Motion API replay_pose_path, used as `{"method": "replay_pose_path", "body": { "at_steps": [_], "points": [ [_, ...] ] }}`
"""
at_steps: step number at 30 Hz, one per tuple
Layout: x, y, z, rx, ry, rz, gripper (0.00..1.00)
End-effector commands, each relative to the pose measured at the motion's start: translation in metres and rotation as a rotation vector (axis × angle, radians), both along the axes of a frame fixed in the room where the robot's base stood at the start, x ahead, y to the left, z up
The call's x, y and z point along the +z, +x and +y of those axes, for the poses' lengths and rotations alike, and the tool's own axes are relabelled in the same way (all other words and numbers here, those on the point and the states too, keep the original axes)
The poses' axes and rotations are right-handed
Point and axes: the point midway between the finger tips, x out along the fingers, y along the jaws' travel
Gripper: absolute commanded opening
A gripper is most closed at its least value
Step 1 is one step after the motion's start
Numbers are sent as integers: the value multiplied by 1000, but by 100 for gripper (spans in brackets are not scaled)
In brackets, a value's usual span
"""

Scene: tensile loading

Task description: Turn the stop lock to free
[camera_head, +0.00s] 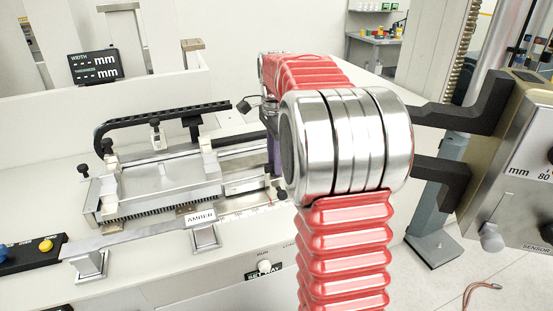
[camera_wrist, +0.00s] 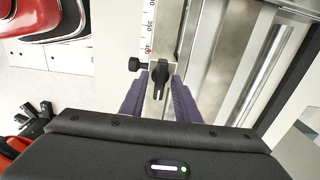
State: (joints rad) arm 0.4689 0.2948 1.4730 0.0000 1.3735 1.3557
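In the wrist view, a black lever-like knob (camera_wrist: 160,76), which looks like the stop lock, sits on a pale metal block beside a printed scale. Its narrow end points toward the bottom of the picture. My gripper (camera_wrist: 160,84) is open, with one dark purple finger on each side of the lever. I see a gap at both sides and cannot tell whether either finger touches. In the head view, my red and silver arm hides most of the gripper; only a bit of purple finger (camera_head: 274,156) shows. The lever cannot be made out there.
A smaller black side knob (camera_wrist: 135,64) sticks out left of the lever. The scale (camera_wrist: 149,30) runs beside a metal rail. In the head view, the measuring bench (camera_head: 165,185) has a black curved handle, and an AMBER-labelled strip (camera_head: 135,234) lies on supports in front. A machine with black jaws (camera_head: 470,115) stands right.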

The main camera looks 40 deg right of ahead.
Motion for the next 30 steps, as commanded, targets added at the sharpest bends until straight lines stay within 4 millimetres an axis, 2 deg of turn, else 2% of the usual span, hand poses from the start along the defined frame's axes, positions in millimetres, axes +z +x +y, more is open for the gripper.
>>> {"method": "replay_pose_path", "body": {
  "at_steps": [1, 12, 17, 30],
  "points": [
    [0, 0, 0, 0, 0, 0, 25],
    [0, 0, 0, 0, 0, 1, 0],
    [0, 0, -4, -1, 0, 1, 0],
    [0, 0, 1, 85, -1, 1, 0]
  ]
}}
